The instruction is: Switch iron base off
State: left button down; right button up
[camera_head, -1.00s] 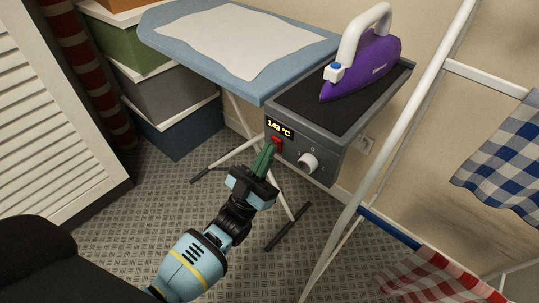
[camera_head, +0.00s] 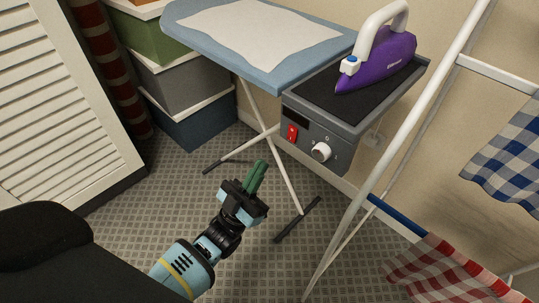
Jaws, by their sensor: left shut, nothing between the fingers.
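The iron base (camera_head: 345,135) is a dark grey box at the end of the blue ironing board (camera_head: 270,72). Its front has a red switch (camera_head: 292,133), a white knob (camera_head: 321,152) and a display (camera_head: 297,116) that is dark. The purple iron (camera_head: 381,63) with a white handle rests on the base's black top. My left gripper (camera_head: 257,176) is shut and empty, with its green fingers pointing up, below and left of the red switch and apart from it. My right gripper is not in view.
A white drying rack (camera_head: 407,122) with a blue checked cloth (camera_head: 512,160) and a red checked cloth (camera_head: 452,272) stands at the right. Stacked boxes (camera_head: 188,86) and a white louvred door (camera_head: 55,110) are at the left. The carpet around my gripper is clear.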

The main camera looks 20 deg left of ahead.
pick_arm(q)
jog(key=v, duration=0.4)
jog(key=shift+s+a+r, duration=0.1)
jog(key=shift+s+a, duration=0.1)
jog(key=shift+s, duration=0.4)
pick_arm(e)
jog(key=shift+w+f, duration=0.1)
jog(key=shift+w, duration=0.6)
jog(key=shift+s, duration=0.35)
